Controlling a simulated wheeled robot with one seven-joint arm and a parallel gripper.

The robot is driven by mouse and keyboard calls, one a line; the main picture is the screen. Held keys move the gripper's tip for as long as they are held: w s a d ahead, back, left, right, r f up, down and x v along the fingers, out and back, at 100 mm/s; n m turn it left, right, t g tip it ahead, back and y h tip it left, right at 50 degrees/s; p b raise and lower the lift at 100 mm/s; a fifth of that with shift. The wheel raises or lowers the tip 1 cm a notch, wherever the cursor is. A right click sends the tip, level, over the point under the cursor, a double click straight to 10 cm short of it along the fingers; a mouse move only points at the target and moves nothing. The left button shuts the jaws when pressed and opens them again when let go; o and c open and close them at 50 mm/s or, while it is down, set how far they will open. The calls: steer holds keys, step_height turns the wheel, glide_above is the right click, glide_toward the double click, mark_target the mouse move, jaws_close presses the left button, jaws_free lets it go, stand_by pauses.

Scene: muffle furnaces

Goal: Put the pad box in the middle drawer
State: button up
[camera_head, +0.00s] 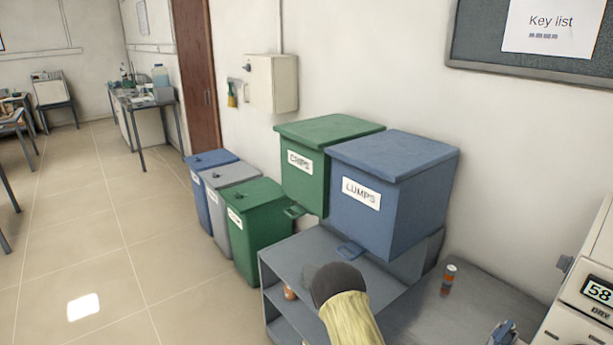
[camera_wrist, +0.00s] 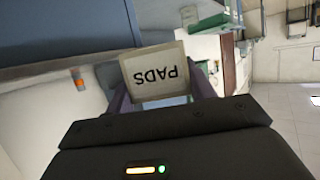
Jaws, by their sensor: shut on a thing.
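The pad box (camera_wrist: 155,75) is a pale box with the word PADS on it, upside down in the wrist view. My gripper (camera_wrist: 161,92) is shut on it, with a finger at each side of the box. The box and fingers do not show in the head view, where only part of my arm is seen over the grey shelf unit. No drawer can be made out in either view, so I cannot tell where the middle drawer is.

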steer(key=s+f, duration=0.3)
steer(key=shift+s+f, duration=0.1)
steer(key=shift+f, duration=0.3)
stand_by(0.3)
